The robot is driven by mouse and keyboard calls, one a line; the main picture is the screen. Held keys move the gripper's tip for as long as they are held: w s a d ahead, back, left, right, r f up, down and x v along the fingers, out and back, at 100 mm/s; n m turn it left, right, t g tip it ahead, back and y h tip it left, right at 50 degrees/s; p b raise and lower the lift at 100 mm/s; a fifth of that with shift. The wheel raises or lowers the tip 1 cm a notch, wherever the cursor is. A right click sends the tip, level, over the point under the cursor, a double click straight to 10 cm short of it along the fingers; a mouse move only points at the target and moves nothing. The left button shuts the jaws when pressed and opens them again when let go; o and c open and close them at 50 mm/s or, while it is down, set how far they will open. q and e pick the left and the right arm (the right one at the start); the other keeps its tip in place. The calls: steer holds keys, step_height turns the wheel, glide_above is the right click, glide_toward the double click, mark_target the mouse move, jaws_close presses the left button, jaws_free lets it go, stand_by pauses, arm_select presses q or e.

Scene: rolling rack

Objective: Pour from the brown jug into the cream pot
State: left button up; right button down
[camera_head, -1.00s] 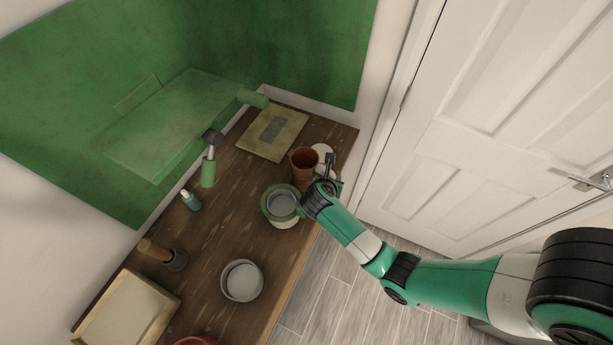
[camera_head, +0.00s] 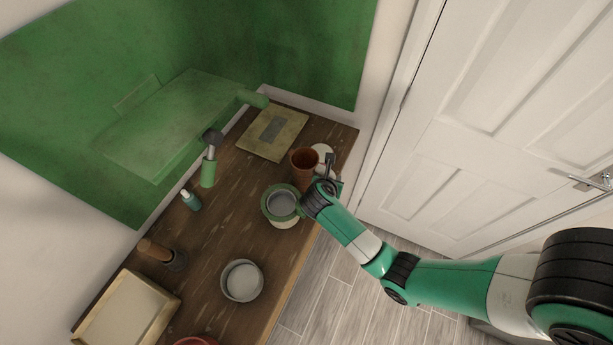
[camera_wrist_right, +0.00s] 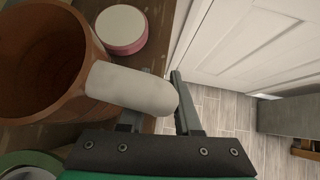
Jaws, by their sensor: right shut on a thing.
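The brown jug (camera_head: 301,161) stands upright near the far right end of the wooden bench. In the right wrist view the jug (camera_wrist_right: 70,100) fills the left side, with its mouth open upward and its pale handle (camera_wrist_right: 130,88) pointing right. My right gripper (camera_head: 331,170) is shut on that handle; in the wrist view its fingers (camera_wrist_right: 160,92) sit either side of it, the left one partly hidden. I cannot see what is inside the jug. The round cream pot (camera_head: 226,283) stands open at the bench's near right edge, apart from the jug. My left gripper is out of view.
A green-rimmed pot (camera_head: 267,206) stands close by the jug, beside my right wrist. A pink-and-white round tin (camera_wrist_right: 122,28) is behind the handle. A green bottle (camera_head: 192,200), a brush (camera_head: 158,250) and a wooden tray (camera_head: 165,305) lie leftward. A white door (camera_head: 480,120) is right.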

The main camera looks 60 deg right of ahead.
steer(key=shift+r, duration=0.1)
stand_by(0.3)
steer(key=shift+r, duration=0.25)
step_height(320, 180, up, 2)
steer(key=shift+w+r, duration=0.1)
steer(key=shift+r, duration=0.15)
steer(key=s+a+r+p, duration=0.2)
steer(key=s+r, duration=0.3)
steer(key=s, duration=0.1)
steer(key=s+a+r+p, duration=0.1)
steer(key=s+a+r, duration=0.2)
steer(key=s+r, duration=0.2)
steer(key=shift+s+a+p, duration=0.3)
steer(key=shift+s+p, duration=0.05)
steer(key=shift+s, duration=0.65)
steer(key=c, duration=1.2)
jaws_free()
jaws_close()
